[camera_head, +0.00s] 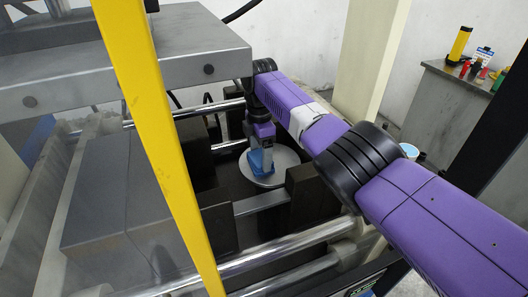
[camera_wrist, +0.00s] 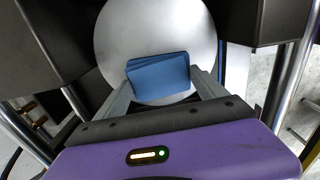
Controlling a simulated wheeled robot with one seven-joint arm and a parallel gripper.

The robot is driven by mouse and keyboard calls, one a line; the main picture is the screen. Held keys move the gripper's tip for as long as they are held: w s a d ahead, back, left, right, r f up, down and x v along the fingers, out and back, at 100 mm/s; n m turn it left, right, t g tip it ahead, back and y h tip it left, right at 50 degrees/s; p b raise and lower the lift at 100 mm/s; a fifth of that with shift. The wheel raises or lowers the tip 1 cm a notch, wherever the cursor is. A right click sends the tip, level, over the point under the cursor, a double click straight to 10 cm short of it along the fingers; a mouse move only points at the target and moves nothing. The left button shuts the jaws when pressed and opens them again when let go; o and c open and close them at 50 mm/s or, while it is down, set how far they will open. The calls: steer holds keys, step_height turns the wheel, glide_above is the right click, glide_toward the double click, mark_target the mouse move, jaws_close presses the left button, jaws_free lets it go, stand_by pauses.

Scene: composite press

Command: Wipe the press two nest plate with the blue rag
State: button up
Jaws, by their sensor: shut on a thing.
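The blue rag (camera_head: 261,161) is in my gripper (camera_head: 258,150), low between the dark blocks of the press. In the wrist view the rag (camera_wrist: 158,75) is a flat blue pad between the fingers of my gripper (camera_wrist: 163,88). The nest plate (camera_head: 289,164) is a round, light grey disc under the rag. In the wrist view the plate (camera_wrist: 155,28) fills the upper middle, and the rag covers its near part. The rag is over the plate; whether it touches the plate is hard to tell.
Dark blocks (camera_head: 312,190) stand close around the plate. Steel rods (camera_head: 285,243) run in front, and a thick grey platen (camera_head: 180,55) hangs above left. A yellow post (camera_head: 160,130) crosses the view. A grey cabinet (camera_head: 445,105) with small items stands at the right.

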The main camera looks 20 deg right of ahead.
steer(key=shift+a+f, duration=0.1)
steer(key=shift+a, duration=0.8)
step_height(320, 180, up, 7)
steer(key=p, duration=0.5)
steer(key=shift+p, duration=0.3)
steer(key=shift+s, duration=0.15)
